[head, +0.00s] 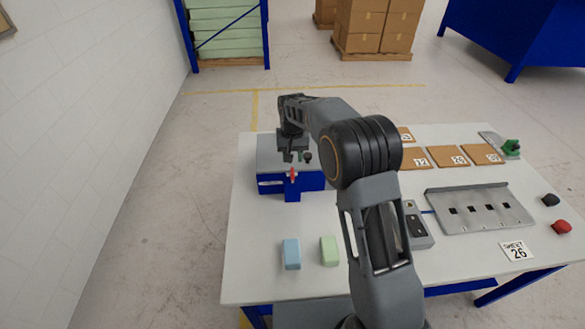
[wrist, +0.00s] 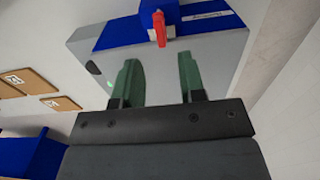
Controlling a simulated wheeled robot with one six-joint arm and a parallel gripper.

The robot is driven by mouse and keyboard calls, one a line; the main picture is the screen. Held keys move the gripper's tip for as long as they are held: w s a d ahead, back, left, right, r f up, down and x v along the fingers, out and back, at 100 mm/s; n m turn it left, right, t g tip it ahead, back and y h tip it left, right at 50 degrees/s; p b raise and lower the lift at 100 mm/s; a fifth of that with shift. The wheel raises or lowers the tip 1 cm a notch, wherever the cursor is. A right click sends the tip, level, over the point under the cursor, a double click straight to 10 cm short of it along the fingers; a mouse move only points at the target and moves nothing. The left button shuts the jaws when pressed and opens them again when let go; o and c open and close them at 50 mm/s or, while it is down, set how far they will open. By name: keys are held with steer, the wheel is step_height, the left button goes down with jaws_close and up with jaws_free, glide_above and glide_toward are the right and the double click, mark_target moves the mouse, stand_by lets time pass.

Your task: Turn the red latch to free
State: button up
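The red latch (head: 292,175) is on the front of a blue and grey machine (head: 270,182) at the left of the table. In the wrist view the red latch (wrist: 159,28) stands at the top middle, against a blue block, with its long side roughly along the picture's height. My gripper (head: 297,156) is over the machine's grey top, behind the latch in the head view. In the wrist view my gripper (wrist: 159,62) has its two green fingers wide apart with nothing between them. The latch is beyond the fingertips and apart from them.
A blue foam block (head: 291,253) and a green foam block (head: 329,250) lie at the table's front left. A slotted metal plate (head: 478,222), numbered brown boards (head: 449,158), a grey control box (head: 417,228) and a target card (head: 516,251) occupy the right side.

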mark_target(292, 171)
step_height(292, 171, down, 7)
steer(key=shift+r+p, duration=0.2)
steer(key=shift+p, duration=0.3)
steer(key=shift+c, duration=0.4)
jaws_close()
